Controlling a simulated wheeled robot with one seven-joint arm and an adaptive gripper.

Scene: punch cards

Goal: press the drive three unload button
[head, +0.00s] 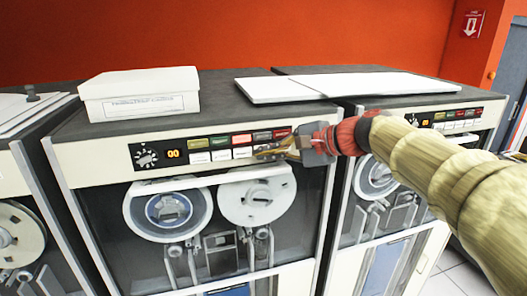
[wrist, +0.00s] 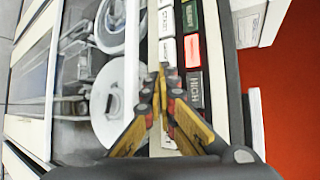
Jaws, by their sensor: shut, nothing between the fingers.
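The middle tape drive (head: 100,165) has a cream control strip with a dial, an orange display (head: 173,153) and two rows of buttons. Its upper row is coloured, with a bright red button (head: 241,139); its lower row has white buttons (head: 221,155). I cannot read an unload label or a drive number. My gripper (head: 262,153) is shut and empty at the right part of the lower row. In the wrist view my gripper (wrist: 163,76) has its fingertips over the white row, beside a white button (wrist: 167,51). They hide nearby buttons; contact is unclear.
A white box (head: 140,105) and flat white covers (head: 340,85) lie on the cabinet tops. Another drive (head: 465,118) with a similar panel stands at the right, partly behind my arm. Part of a drive (head: 20,235) shows at the left. Two reels (head: 168,210) sit below the panel.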

